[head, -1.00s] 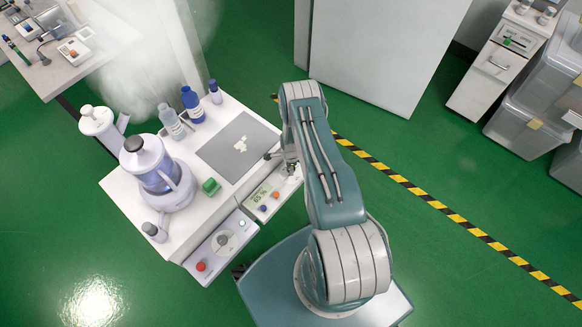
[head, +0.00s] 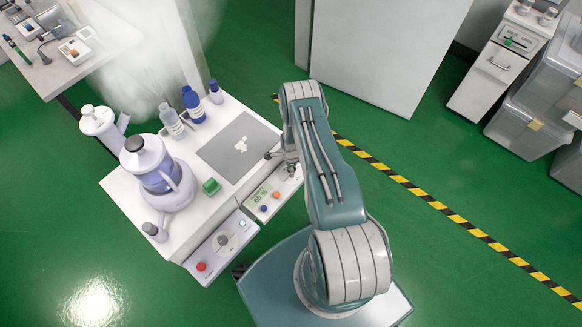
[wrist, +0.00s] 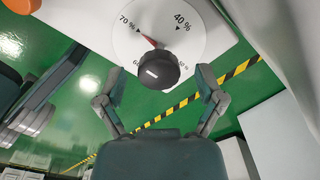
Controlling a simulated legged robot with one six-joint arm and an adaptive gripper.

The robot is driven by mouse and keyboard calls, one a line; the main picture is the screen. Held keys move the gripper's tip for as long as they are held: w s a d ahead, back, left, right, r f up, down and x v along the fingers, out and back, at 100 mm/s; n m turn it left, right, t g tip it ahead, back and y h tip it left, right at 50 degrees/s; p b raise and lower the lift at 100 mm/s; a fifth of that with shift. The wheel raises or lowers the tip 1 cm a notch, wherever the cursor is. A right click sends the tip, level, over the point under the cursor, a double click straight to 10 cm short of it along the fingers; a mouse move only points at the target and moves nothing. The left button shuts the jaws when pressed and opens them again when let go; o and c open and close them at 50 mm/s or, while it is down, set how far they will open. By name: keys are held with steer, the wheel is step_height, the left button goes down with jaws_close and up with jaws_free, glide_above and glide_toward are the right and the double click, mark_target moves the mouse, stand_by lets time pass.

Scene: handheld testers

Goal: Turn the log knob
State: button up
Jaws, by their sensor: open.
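A black round knob (wrist: 158,70) with a white mark sits on a white dial plate printed with 70% and 40% in the wrist view. A red pointer (wrist: 149,41) shows beside the knob, near the 70% label; another label is partly hidden by the knob. My gripper (wrist: 159,88) is open, with one finger on each side of the knob and visible gaps. In the head view my gripper (head: 289,166) is over the right end of a white control panel (head: 283,201) with a small display (head: 260,195); the knob is hidden there.
Orange (head: 276,195) and blue (head: 264,209) buttons are on the same panel. A second panel (head: 216,259) with a grey knob and red button lies to its left.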

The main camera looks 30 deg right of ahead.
step_height(320, 180, up, 12)
stand_by(0.6)
